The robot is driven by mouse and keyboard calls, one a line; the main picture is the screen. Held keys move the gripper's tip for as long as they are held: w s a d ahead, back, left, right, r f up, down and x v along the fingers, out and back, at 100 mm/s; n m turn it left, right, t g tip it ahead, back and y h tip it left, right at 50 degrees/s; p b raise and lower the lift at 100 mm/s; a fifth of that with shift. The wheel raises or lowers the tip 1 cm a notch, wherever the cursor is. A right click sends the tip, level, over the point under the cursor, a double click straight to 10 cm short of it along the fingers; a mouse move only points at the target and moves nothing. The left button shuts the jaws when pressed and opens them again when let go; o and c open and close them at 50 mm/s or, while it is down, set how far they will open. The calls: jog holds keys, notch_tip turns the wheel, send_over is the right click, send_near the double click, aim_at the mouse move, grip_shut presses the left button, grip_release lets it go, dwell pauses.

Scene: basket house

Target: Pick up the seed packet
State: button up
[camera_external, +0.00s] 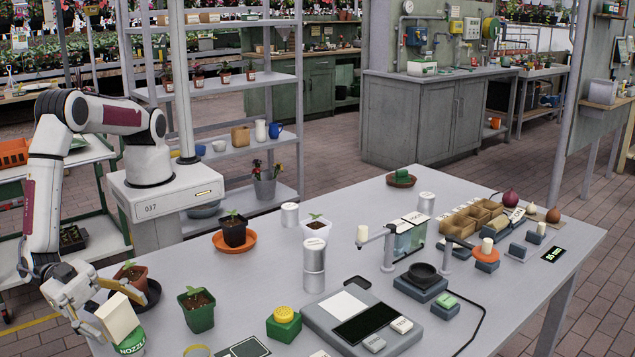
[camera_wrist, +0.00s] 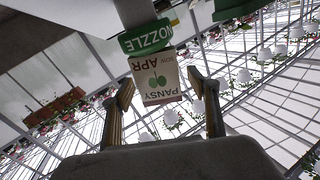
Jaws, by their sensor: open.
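The seed packet (camera_external: 118,317) is a cream, flat-sided packet at the lower left of the outside view, at the near left end of the table. In the wrist view its printed face (camera_wrist: 155,80) reads PANSY, SOW APR, upside down, with a green sprout. A green piece marked NOZZLE (camera_external: 131,343) is directly below it in the outside view; whether they touch is unclear. My gripper (camera_external: 108,313) is open at the packet, and in the wrist view its fingers (camera_wrist: 160,88) stand apart on either side of it. Finger contact with the packet is not visible.
A green potted seedling (camera_external: 198,310) stands right of the packet, and a brown potted seedling (camera_external: 133,275) is close behind my gripper. Bare table (camera_external: 265,275) shows between the pots.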

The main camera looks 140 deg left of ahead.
aim_at(111, 301)
dwell(0.4)
jog(key=c, duration=1.1)
jog(key=shift+r, duration=0.1)
jog(key=shift+r, duration=4.9)
